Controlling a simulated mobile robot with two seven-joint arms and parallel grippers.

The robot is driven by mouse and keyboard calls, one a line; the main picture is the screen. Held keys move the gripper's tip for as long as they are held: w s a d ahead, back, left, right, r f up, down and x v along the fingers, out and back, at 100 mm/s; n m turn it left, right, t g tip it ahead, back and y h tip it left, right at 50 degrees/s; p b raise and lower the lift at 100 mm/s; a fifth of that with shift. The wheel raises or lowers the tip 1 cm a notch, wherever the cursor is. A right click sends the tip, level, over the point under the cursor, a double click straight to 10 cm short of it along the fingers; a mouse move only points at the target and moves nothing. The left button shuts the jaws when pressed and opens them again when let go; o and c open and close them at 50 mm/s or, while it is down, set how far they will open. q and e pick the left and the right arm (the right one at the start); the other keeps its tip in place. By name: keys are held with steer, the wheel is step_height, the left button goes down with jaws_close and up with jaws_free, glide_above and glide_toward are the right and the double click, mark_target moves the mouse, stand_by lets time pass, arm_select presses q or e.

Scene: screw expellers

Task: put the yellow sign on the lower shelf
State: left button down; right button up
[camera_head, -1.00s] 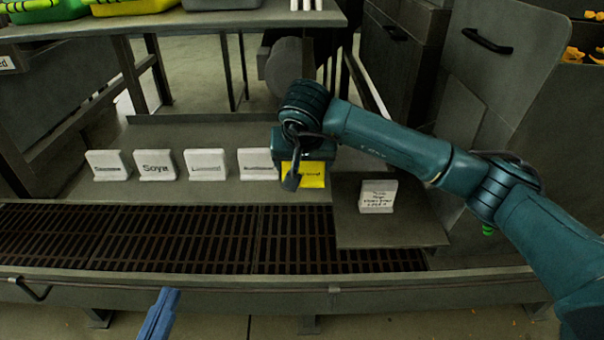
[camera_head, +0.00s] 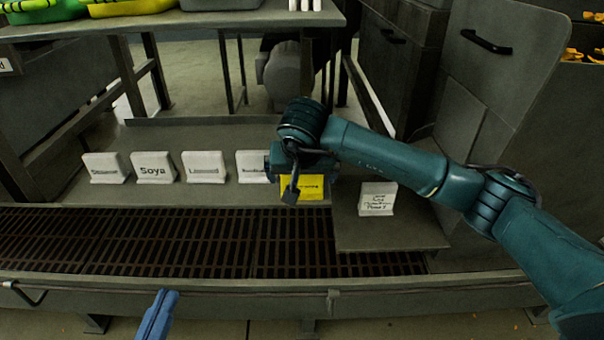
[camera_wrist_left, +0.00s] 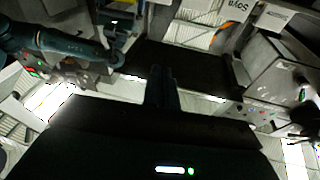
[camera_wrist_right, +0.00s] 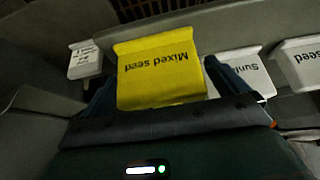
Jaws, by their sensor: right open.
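The yellow sign (camera_head: 301,188) stands near the front edge of the low grey shelf (camera_head: 200,196), at the right end of a row of white signs. In the right wrist view the yellow sign (camera_wrist_right: 158,75) reads "Mixed seed". My right gripper (camera_wrist_right: 160,78) is open, with one finger on each side of the sign; I cannot tell whether they touch it. In the head view my right wrist hides the sign's upper part. My left gripper (camera_wrist_left: 161,88) is shut and empty; its blue tip (camera_head: 160,308) shows at the bottom of the head view, away from the signs.
Several white signs, one reading "Soya" (camera_head: 154,168), stand left of the yellow sign. Another white sign (camera_head: 377,198) stands on a grey plate (camera_head: 392,238) at right. A dark grating (camera_head: 150,240) runs in front of the shelf. An upper table (camera_head: 160,24) holds trays.

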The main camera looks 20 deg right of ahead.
steer(key=shift+s+r+p, duration=0.1)
steer(key=shift+r+p, duration=0.2)
steer(key=shift+r, duration=0.3)
arm_select(q)
steer(key=p, duration=0.3)
steer(key=shift+s+a+f+m+g+y, duration=0.1)
steer(key=shift+s+a+m+g+y, duration=0.1)
steer(key=shift+a+m+g+y, duration=0.15)
arm_select(e)
steer(key=v, duration=1.1)
steer(key=shift+s, duration=0.15)
